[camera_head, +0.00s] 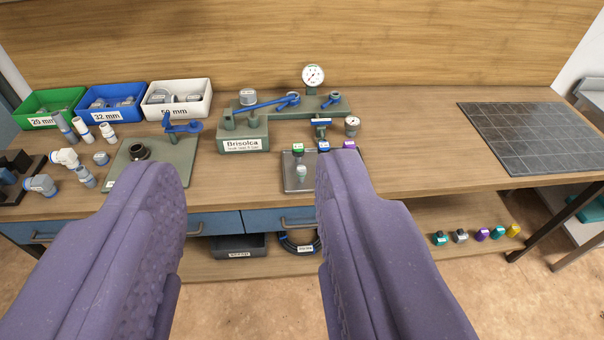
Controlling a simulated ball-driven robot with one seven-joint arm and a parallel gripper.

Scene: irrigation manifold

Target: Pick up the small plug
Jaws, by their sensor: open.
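A small pale piece (301,172) with a light top stands on a flat grey tray (290,185) near the bench's front edge; it may be the small plug. A short grey-blue cap-like piece (101,158) on the left of the bench could also be a plug. They are too small to tell for sure. My gripper (245,175) shows as two wide purple fingers in the foreground, open and empty. Its fingers are well short of the bench. The right finger hides part of the tray's right side.
A green manifold (243,132) with blue handles and a gauge (313,76) stands at mid-bench. Green (50,108), blue (110,103) and white (178,99) bins and loose fittings are left. A dark tiled mat (530,140) lies right. The bench between tray and mat is clear.

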